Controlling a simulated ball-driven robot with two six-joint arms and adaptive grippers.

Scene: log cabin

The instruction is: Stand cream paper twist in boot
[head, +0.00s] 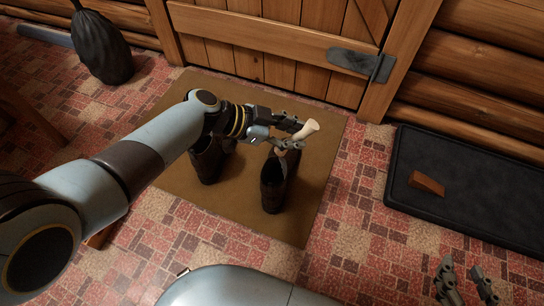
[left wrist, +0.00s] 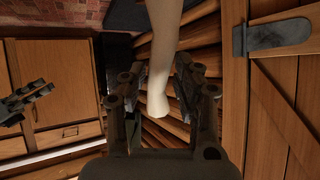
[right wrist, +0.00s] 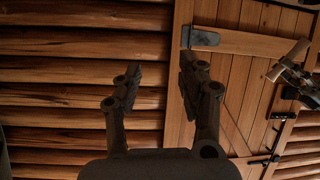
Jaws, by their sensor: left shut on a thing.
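The cream paper twist (head: 307,130) is held by my left gripper (head: 292,135), which is shut on it. The twist tilts, its thick end up and to the right. In the left wrist view the pale twist (left wrist: 163,60) runs between the fingers (left wrist: 158,95). A dark boot (head: 275,185) stands upright directly below the gripper on the brown doormat. The twist's lower end is near the boot's top; I cannot tell whether it is inside. A second dark boot (head: 207,162) stands to the left, partly behind my arm. My right gripper (head: 467,283) is open and empty; its spread fingers show in the right wrist view (right wrist: 157,85).
The doormat (head: 300,228) lies before a wooden door (head: 275,45). A black tray or mat (head: 465,200) at the right carries a brown wedge (head: 427,183). A dark bag-like object (head: 101,45) stands at the back left.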

